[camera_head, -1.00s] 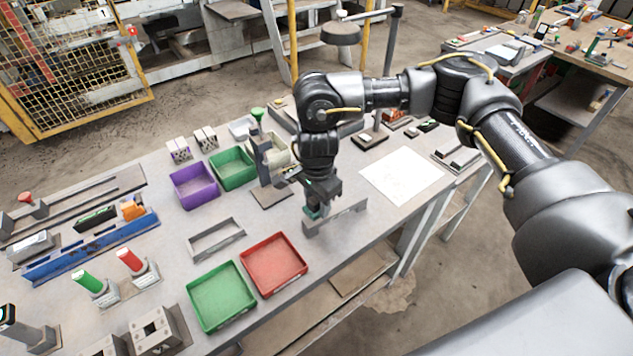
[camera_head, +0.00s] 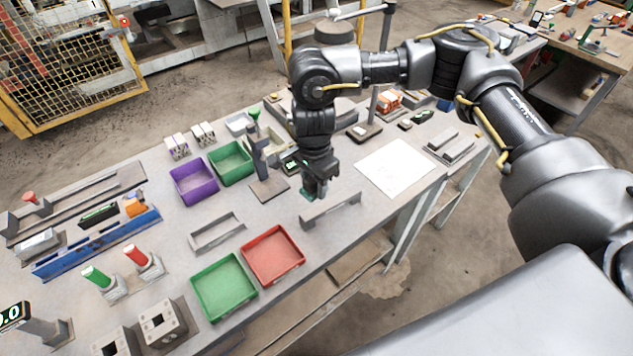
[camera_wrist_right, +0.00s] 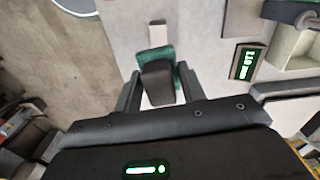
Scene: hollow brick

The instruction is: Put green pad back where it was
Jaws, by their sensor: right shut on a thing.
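The green pad (camera_wrist_right: 181,73) is a small teal-green piece with a dark block in front of it in the right wrist view. My right gripper (camera_wrist_right: 157,92) is shut on it, with a finger on either side. In the head view the right gripper (camera_head: 312,190) points down just behind the left end of a grey bracket (camera_head: 332,209), and a bit of the green pad (camera_head: 306,194) shows at its tip. I cannot tell how far the pad is above the table. The dark block hides part of the pad. My left gripper is not in view.
Left of the gripper stands a dark post on a flat plate (camera_head: 270,190), close by. A small device with a green display (camera_wrist_right: 246,63) lies beside the gripper. Green (camera_head: 224,287) and red (camera_head: 273,254) trays lie at the front. A white sheet (camera_head: 395,167) lies to the right.

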